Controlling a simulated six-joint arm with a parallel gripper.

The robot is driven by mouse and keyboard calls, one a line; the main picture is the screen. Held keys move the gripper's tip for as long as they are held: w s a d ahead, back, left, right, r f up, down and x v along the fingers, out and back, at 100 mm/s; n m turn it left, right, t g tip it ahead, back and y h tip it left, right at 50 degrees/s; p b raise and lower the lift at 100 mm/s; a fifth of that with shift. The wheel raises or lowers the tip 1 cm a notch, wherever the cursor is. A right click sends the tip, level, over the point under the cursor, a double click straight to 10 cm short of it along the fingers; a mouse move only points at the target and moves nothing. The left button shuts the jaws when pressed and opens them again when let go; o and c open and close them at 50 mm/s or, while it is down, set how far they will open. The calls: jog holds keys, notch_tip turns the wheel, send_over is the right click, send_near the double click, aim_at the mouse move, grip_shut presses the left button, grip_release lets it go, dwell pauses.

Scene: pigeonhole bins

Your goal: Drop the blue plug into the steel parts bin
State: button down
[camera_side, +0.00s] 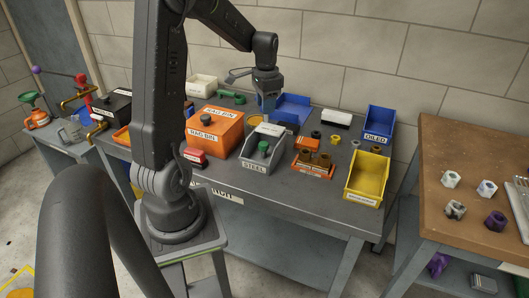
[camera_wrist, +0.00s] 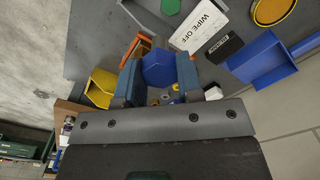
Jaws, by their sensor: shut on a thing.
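My gripper (camera_side: 268,108) is shut on the blue plug (camera_wrist: 158,70), which shows as a blue faceted block between the two fingers in the wrist view. In the side view the plug is hard to separate from the fingers. The grey steel parts bin (camera_side: 254,168), labelled STEEL, stands on the bench. A green plug (camera_side: 264,147) shows at it. My gripper is held up, above and behind the bin in the side picture; I cannot tell whether it is directly over the opening.
The orange rag bin (camera_side: 201,146) stands left of the steel bin. A small orange tray (camera_side: 313,170) with dark round parts and a yellow bin (camera_side: 367,180) are to the right. Blue bins (camera_side: 378,122) stand at the back. A wooden table (camera_side: 468,155) is at the right.

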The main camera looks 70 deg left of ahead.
aim_at(266, 121)
jog(key=shift+f, duration=2.95)
jog(key=c, duration=0.7)
grip_release()
notch_tip(266, 121, up, 14)
jog(key=shift+f, duration=0.1)
